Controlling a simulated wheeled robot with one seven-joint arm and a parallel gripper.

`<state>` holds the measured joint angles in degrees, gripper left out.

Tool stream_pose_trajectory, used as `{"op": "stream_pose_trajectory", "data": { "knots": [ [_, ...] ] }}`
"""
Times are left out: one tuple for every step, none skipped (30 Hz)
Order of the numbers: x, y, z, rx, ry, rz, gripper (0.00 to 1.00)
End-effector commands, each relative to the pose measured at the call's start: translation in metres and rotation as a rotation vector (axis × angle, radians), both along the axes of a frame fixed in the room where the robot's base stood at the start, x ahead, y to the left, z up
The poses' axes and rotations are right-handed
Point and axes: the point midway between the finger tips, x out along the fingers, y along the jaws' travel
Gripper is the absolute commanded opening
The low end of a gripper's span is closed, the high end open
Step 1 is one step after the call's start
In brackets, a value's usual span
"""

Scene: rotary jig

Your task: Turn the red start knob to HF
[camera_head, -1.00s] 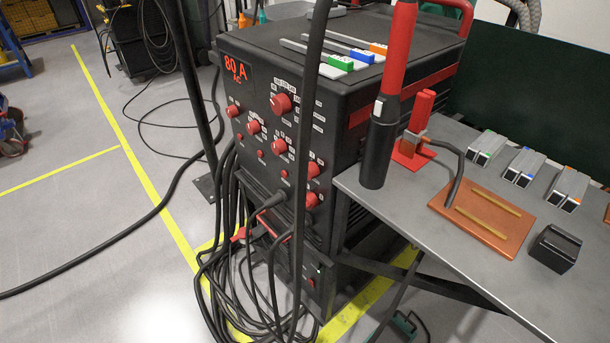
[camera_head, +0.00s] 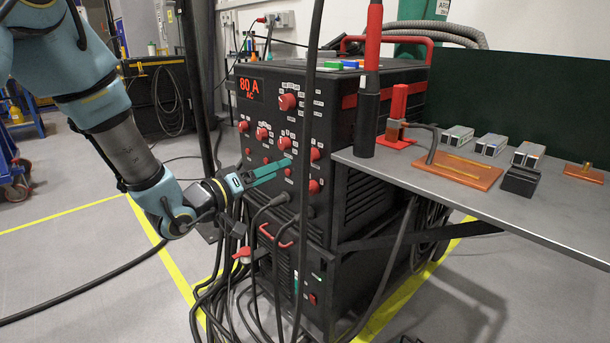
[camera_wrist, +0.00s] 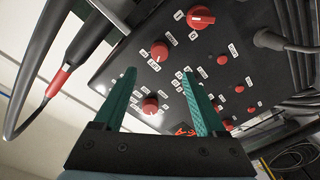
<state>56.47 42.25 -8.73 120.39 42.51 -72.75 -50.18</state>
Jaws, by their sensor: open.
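The dark welding machine (camera_head: 345,110) has a front panel with several red knobs, including a large upper knob (camera_head: 287,102), a row of middle knobs (camera_head: 261,133) and smaller ones below. My gripper (camera_head: 291,166), with teal fingers, is in front of the panel's lower middle, open and empty. In the wrist view, one red knob (camera_wrist: 160,50) shows near the fingertips, another (camera_wrist: 150,104) shows between the fingers, and a larger knob (camera_wrist: 201,17) lies up and right.
A grey table (camera_head: 465,195) at the right holds a copper-coloured plate (camera_head: 458,169), a black block (camera_head: 520,181) and several small cases. A black cable (camera_head: 308,120) hangs in front of the panel. Cables bunch below the panel. A red-and-black torch (camera_head: 369,90) stands at the table's near edge.

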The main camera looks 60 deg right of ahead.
Motion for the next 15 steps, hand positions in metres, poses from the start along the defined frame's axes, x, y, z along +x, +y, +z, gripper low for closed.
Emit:
{"op": "stream_pose_trajectory", "data": {
  "knots": [
    [-0.003,-0.004,0.0,-0.004,0.003,-0.005,0.73],
    [-0.004,-0.006,0.001,-0.005,0.004,-0.007,0.73],
    [-0.005,-0.011,0.001,-0.005,0.004,-0.007,0.73],
    [-0.006,-0.014,0.002,-0.005,0.004,-0.007,0.73],
    [-0.007,-0.019,0.001,-0.005,0.004,-0.006,0.73],
    [-0.008,-0.026,0.002,-0.004,0.003,-0.005,0.73],
    [-0.01,-0.031,0.002,-0.005,0.002,-0.006,0.73],
    [-0.011,-0.037,0.002,-0.005,0.001,-0.006,0.73],
    [-0.012,-0.044,0.002,-0.004,0.001,-0.004,0.73],
    [-0.014,-0.05,0.002,-0.004,0.001,-0.004,0.73],
    [-0.015,-0.055,0.002,-0.004,0.002,-0.004,0.73],
    [-0.016,-0.062,0.002,-0.005,0.001,-0.004,0.73],
    [-0.017,-0.068,0.002,-0.003,0.001,-0.004,0.73],
    [-0.019,-0.073,0.001,-0.003,0.001,-0.004,0.73],
    [-0.02,-0.079,0.002,-0.004,0.001,-0.003,0.73]
  ]
}}
